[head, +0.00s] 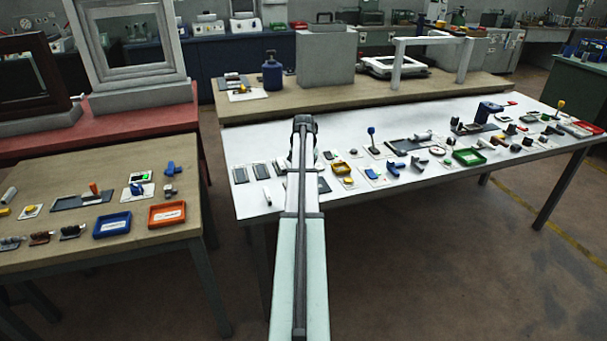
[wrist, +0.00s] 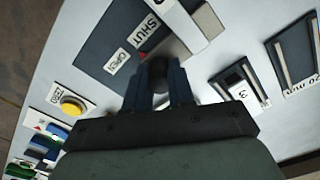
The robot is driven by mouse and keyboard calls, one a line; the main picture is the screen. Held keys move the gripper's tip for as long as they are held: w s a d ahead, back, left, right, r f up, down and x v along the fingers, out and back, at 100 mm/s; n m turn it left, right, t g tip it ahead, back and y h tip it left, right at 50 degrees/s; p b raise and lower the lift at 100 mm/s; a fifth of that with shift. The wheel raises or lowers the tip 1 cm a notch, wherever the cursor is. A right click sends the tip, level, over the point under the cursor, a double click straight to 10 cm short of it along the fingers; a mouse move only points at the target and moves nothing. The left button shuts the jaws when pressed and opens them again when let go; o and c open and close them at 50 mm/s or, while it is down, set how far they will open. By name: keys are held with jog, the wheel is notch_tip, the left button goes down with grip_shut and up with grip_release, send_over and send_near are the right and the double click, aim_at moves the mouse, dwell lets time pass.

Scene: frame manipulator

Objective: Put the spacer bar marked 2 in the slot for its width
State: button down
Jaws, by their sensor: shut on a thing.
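My gripper (wrist: 159,72) is shut on a small dark rounded knob (wrist: 159,66), seen in the wrist view over a dark plate (wrist: 92,46) labelled OPEN and SHUT. A pale block with a white label (wrist: 200,20) lies across this plate at the top; its mark is cut off. A spacer bar marked 3 (wrist: 242,94) sits at a dark slotted plate to the right. Another slotted plate (wrist: 283,62), its label partly readable, is at the right edge. No mark 2 is readable. In the head view my arm hides the gripper.
A yellow button (wrist: 72,105) on a pale base is left in the wrist view. On the white table (head: 400,199) a small pale piece (head: 267,196) lies near the front edge. Many small fixtures crowd the table's right side. A brown table (head: 150,228) stands left.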

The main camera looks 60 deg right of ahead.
jog(key=shift+s+d, duration=1.3)
jog(key=c, duration=1)
grip_release()
jog(key=shift+o, duration=0.2)
jog(key=shift+r, duration=0.1)
notch_tip(320, 180, up, 14)
jog(key=shift+f, duration=0.2)
jog(key=shift+s, duration=0.1)
